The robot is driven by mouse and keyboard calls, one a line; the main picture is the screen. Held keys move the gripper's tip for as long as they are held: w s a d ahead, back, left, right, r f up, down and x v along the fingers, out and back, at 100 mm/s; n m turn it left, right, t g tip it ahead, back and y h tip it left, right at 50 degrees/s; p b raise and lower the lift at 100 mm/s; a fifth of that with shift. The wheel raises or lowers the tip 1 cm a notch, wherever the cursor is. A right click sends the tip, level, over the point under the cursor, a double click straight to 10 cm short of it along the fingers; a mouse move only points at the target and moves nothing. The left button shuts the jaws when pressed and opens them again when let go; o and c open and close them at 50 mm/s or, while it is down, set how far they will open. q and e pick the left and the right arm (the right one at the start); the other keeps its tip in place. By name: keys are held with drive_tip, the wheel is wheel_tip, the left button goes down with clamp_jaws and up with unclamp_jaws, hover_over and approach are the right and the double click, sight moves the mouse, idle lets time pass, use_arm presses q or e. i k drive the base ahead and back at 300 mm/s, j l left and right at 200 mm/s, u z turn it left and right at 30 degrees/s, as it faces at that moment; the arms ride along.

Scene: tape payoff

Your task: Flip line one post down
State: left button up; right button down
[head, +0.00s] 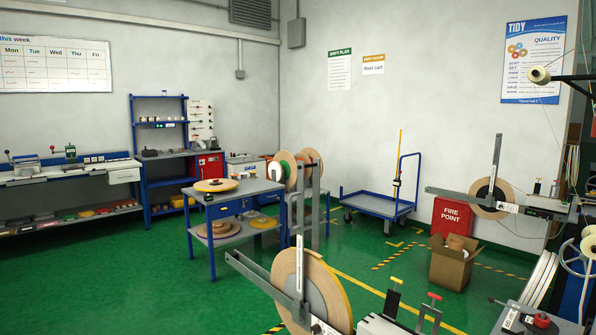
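Two tape payoffs are in the head view, and I cannot read which one is line one. The near payoff has a large tan reel (325,288) at the bottom centre, cut off by the frame edge. A grey post (300,262) stands upright in front of it, and a grey bar (255,273) slants out to the left. The far payoff at the right carries a smaller tan reel (483,197). Its post (496,158) also stands up, leaning slightly, with a bar (448,197) reaching left. Neither of my grippers is in view.
A blue trolley (378,205) stands by the back wall. A blue-framed table (235,191) with reels stands left of centre. A cardboard box (452,267) sits right, near a red fire point board (452,220). Green floor (120,285) is clear at the left.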

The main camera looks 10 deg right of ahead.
sight(298, 300)
drive_tip(key=i+j, duration=1)
drive_tip(key=i, duration=0.15)
drive_tip(key=i+l+z, duration=0.05)
